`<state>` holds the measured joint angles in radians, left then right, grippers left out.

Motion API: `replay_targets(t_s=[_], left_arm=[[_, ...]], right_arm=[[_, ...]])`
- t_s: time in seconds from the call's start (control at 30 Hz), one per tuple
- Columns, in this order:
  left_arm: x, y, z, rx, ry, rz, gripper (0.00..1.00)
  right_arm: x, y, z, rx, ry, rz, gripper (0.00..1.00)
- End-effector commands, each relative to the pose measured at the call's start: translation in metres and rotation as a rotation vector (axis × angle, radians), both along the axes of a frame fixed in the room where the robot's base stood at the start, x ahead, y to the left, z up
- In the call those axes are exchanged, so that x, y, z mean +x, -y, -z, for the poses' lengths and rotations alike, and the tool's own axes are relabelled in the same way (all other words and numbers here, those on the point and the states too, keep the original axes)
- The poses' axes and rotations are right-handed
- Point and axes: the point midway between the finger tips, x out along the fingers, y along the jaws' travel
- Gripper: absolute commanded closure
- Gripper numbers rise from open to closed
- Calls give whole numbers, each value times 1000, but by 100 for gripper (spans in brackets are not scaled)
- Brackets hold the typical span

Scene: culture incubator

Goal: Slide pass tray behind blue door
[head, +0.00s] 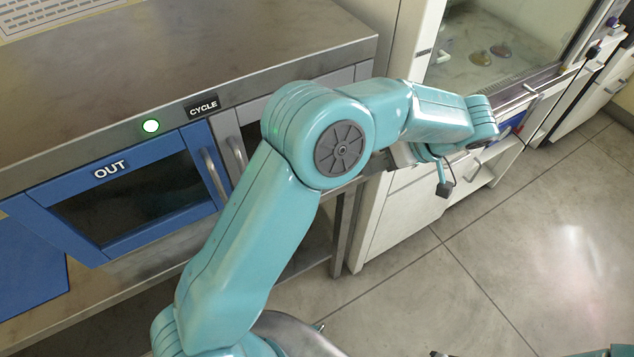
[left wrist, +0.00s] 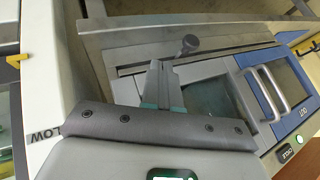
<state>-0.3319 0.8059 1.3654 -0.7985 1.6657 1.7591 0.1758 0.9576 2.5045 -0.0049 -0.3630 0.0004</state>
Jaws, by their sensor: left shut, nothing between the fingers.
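The blue door (head: 130,185) marked OUT is on the left of the head view, set in a steel cabinet front, and looks shut. It has a dark window and an upright metal handle (head: 213,176) on its right. The door also shows at the right of the left wrist view (left wrist: 262,72). My left gripper's fingers (left wrist: 164,68) are shut and empty, apart from both doors. In the head view my left arm hides most of that gripper. No pass tray is visible; the dark window shows nothing clear inside.
A grey door (left wrist: 208,98) with its own handle is beside the blue one, partly behind my arm in the head view. A green lamp (head: 151,126) glows above the blue door. A glass-fronted cabinet (head: 500,45) is at the upper right. The floor (head: 520,240) at right is clear.

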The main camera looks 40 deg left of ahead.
Motion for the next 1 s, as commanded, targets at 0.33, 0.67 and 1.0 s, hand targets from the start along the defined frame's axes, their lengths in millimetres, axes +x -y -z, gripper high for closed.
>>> replay_targets(t_s=[0.33, 0.67, 1.0], left_arm=[[1, 3, 5, -1, -5, 0, 100], [-14, -37, 50, -1, -9, -1, 100], [-44, -73, 72, -2, -5, 0, 100]], right_arm=[[0, 0, -1, 0, 0, 0, 100], [0, 0, -11, 0, 0, 0, 100], [0, 0, -28, 0, 0, 0, 100]])
